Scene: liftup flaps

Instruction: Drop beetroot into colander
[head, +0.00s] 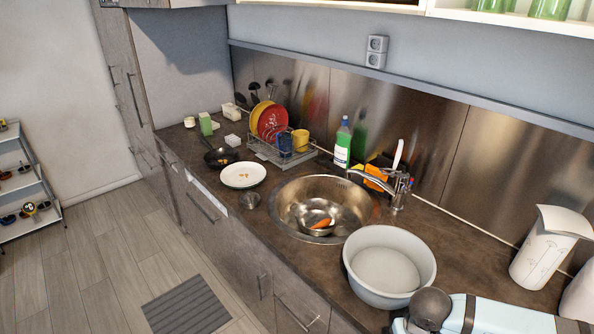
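I cannot make out a beetroot in the head view. A small metal bowl (316,228), which may be the colander, stands inside the round steel sink (290,203). An orange, carrot-like piece (321,223) lies in or on this bowl. I cannot see whether the bowl has holes. A large pale round bowl (414,246) stands on the counter just right of the sink; its visible inside looks empty. Neither gripper's fingers show in the view.
A steel tap (399,190) rises behind the sink. A white plate (243,175) with small bits, a dark pan (221,157) and a dish rack (284,152) stand to the left.

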